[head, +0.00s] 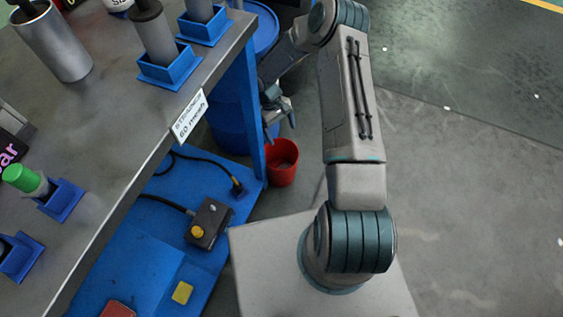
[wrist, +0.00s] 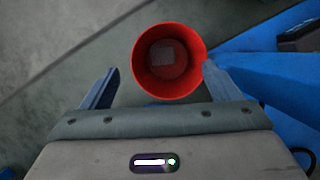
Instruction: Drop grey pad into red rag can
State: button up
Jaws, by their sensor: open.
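The red rag can (head: 282,172) stands on the floor beside the blue leg of the bench. In the wrist view the can (wrist: 170,92) appears upright, and I look down into its open top. A small grey square, which looks like the grey pad (wrist: 163,53), lies inside the can at the bottom. My gripper (head: 280,121) hangs above the can. In the wrist view my gripper (wrist: 158,78) has its fingers spread wide, one on each side of the can in the picture, with nothing between them.
A grey-topped bench (head: 110,100) with blue holders fills the left. Its blue leg (head: 251,110) stands close to the can. A control box (head: 209,222) and a yellow block (head: 182,292) lie on the blue lower shelf. The floor at right (head: 470,200) is clear.

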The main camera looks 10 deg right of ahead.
jog(key=p+v, duration=0.1)
jog(key=v, duration=0.7)
jog(key=shift+p, duration=0.4)
jog(key=shift+r, duration=0.15)
jog(key=s+d+r+m+t+p, duration=0.1)
jog(key=s+r, duration=0.3)
jog(key=r, duration=0.9)
jog(key=s+d+r+m+t+p, duration=0.15)
jog(key=s+r, duration=0.25)
jog(key=r, duration=0.9)
jog(key=s+r+m+t+y+b, duration=0.2)
jog(key=s+r+m+t+b, duration=0.15)
jog(key=s, duration=1.35)
notch_tip(320, 180, up, 32)
jog(key=p, duration=2.9)
jog(key=shift+r+t, duration=0.2)
jog(key=shift+t, duration=0.1)
